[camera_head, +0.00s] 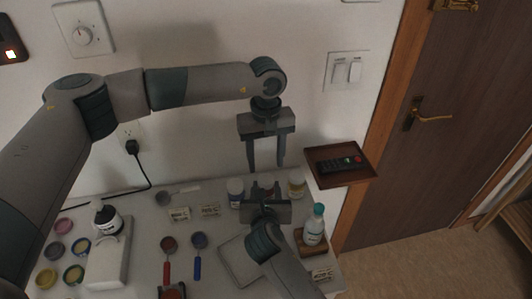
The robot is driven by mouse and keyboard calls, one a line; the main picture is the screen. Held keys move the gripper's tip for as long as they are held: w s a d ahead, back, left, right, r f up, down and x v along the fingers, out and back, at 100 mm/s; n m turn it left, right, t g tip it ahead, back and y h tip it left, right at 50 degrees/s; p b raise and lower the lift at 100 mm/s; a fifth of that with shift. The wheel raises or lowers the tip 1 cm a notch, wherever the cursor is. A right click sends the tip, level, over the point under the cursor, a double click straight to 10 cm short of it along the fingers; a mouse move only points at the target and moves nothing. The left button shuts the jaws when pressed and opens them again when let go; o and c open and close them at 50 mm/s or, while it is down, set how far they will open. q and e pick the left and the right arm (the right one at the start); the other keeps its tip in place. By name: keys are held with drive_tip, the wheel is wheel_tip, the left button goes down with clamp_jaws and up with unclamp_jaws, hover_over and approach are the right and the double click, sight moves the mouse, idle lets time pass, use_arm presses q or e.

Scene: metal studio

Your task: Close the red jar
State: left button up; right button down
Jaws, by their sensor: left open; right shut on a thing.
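A row of three small jars stands near the back edge of the counter, below the wall. A blue-marked jar (235,190) is on the left and a yellow-marked jar (296,186) on the right. The red jar (266,184) is in the middle, mostly hidden by my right gripper. My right gripper (267,190) comes from the front and is shut on it. My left gripper (266,163) is open and empty, pointing down just above the red jar. I cannot tell whether a lid is on the jar.
A bottle with a teal cap (314,226) stands in a wooden tray to the right. A wall shelf (328,174) holds a remote. Labels (210,210) lie left of the jars.

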sight(266, 179)
use_arm(q)
drive_tip(key=n, duration=0.4)
drive_tip(key=shift+r+n, duration=0.15)
drive_tip(key=shift+n, duration=0.15)
drive_tip(key=n, duration=0.4)
drive_tip(key=shift+r, duration=0.15)
drive_tip(key=n, duration=0.7)
drive_tip(key=shift+r, duration=0.25)
drive_tip(key=n, duration=0.7)
drive_tip(key=shift+r, duration=0.25)
drive_tip(key=n, duration=0.4)
drive_tip(key=shift+r+n, duration=0.15)
drive_tip(key=shift+n, duration=0.15)
drive_tip(key=n, duration=0.3)
drive_tip(key=shift+r+n, duration=0.1)
drive_tip(key=shift+n, duration=0.2)
drive_tip(key=shift+f, duration=4)
